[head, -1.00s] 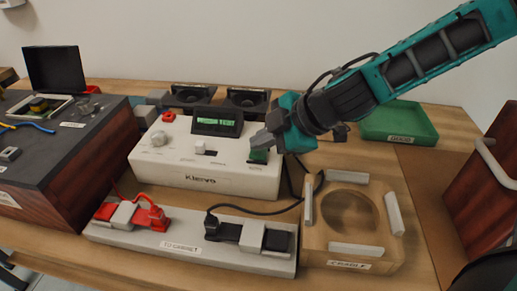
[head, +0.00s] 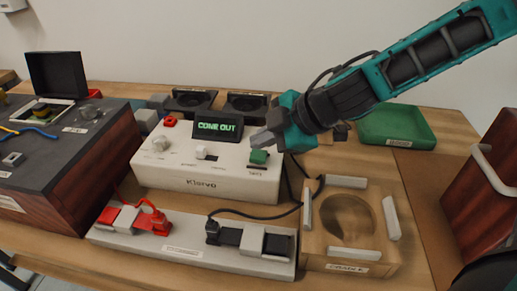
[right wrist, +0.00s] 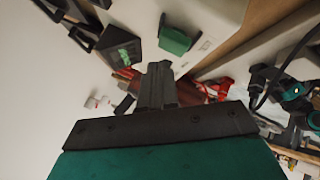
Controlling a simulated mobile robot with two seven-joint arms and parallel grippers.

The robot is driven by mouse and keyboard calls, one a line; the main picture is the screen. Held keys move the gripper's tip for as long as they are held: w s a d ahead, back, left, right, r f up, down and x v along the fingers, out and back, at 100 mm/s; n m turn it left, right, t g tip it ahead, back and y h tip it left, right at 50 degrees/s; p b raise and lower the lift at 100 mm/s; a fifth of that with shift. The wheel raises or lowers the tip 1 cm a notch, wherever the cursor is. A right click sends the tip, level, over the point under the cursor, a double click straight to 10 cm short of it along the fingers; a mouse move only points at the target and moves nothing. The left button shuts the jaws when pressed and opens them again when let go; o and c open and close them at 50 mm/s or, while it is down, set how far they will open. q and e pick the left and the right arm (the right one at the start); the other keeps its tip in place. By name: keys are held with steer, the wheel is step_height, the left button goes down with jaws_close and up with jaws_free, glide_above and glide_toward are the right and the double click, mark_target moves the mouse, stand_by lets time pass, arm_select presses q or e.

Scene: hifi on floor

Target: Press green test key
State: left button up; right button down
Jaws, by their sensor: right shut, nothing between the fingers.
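The green test key (head: 259,157) sits on the right end of the top of the white Klervo box (head: 206,182). In the right wrist view the green key (right wrist: 174,38) shows beyond my fingertips. The box's small display (head: 218,126) is lit and reads "CONE OUT" in green letters. My right gripper (head: 262,140) is shut and empty. My left gripper is not in view.
In front of the box lies a white strip (head: 190,249) with red and black clips and a black cable. A wooden cradle (head: 348,222) is at front right. A green tray (head: 397,124) stands behind. Two black speaker-like units (head: 246,106) are at the back.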

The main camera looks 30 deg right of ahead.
mark_target(262, 157)
steer(key=shift+r, duration=0.1)
step_height(262, 157, up, 5)
steer(key=p, duration=0.4)
stand_by(0.5)
